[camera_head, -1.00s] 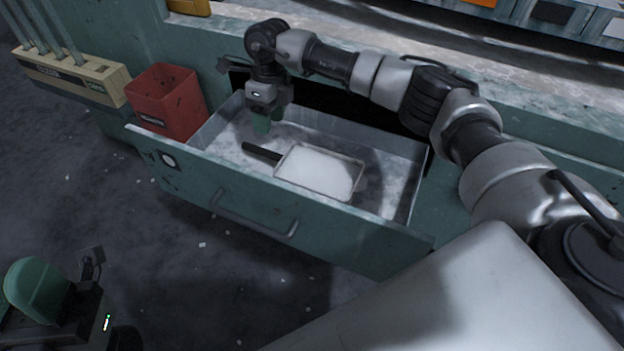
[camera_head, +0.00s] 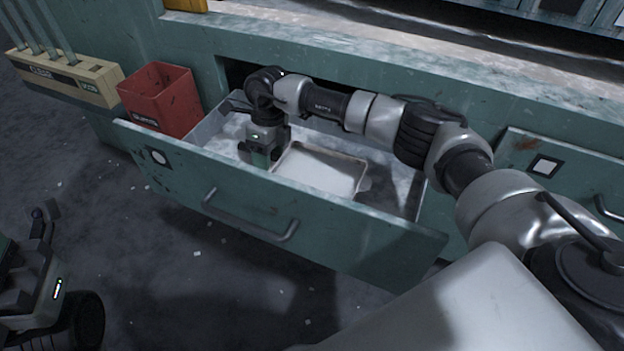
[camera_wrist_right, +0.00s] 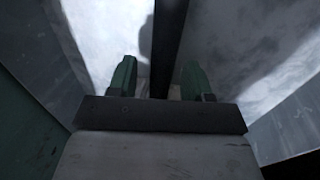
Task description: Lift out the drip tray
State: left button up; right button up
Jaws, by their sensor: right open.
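The drip tray (camera_head: 318,170) is a shallow, pale rectangular tray lying in the open drawer. Its dark bar handle (camera_wrist_right: 168,35) shows in the right wrist view and is hidden behind my gripper in the head view. My right gripper (camera_head: 262,160) is down in the drawer at the tray's left end. In the right wrist view its two green fingers (camera_wrist_right: 158,80) stand open, one on each side of the handle, with gaps between. My left gripper (camera_head: 38,245) is partly in view at the lower left, away from the drawer; its jaws are not clear.
The drawer front (camera_head: 275,205) with its bar handle stands between the tray and the floor. A red bin (camera_head: 160,100) is at the drawer's left. A beige rack (camera_head: 65,80) with rods stands further left. A counter edge (camera_head: 400,75) runs above the drawer.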

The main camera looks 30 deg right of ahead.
jog(key=shift+c, duration=0.2)
grip_shut()
jog(key=shift+r, duration=0.25)
